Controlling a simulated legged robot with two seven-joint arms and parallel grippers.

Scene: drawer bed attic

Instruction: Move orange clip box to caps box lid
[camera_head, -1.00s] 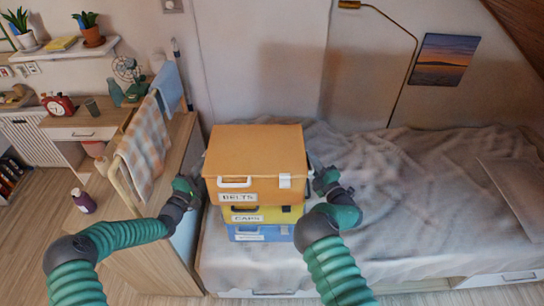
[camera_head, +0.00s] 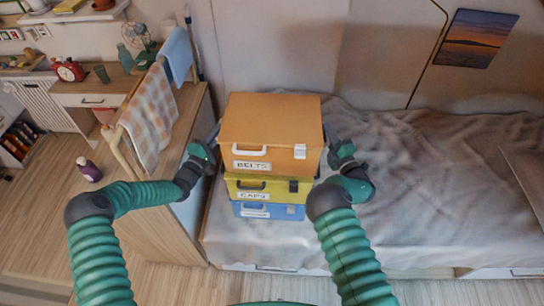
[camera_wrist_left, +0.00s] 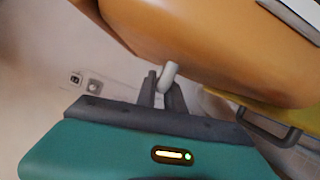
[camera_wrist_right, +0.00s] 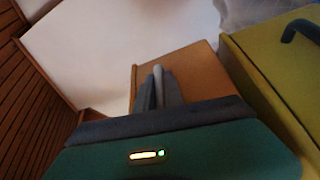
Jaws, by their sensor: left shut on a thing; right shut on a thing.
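The orange clip box (camera_head: 268,122), labelled BELTS, is at the top of the stack, over the yellow caps box (camera_head: 245,188). Whether it rests on the yellow lid or is slightly above it, I cannot tell. My left gripper (camera_head: 208,148) is shut on a pale grip at the box's left side; it also shows in the left wrist view (camera_wrist_left: 165,85). My right gripper (camera_head: 335,152) is shut at the right side, on a pale piece seen in the right wrist view (camera_wrist_right: 158,88). The yellow lid's top is mostly hidden.
A blue box (camera_head: 280,212) is at the bottom of the stack, on the bed (camera_head: 430,175). A wooden cabinet (camera_head: 175,160) with a checked cloth (camera_head: 147,115) stands close to my left arm. The bed to the right is clear.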

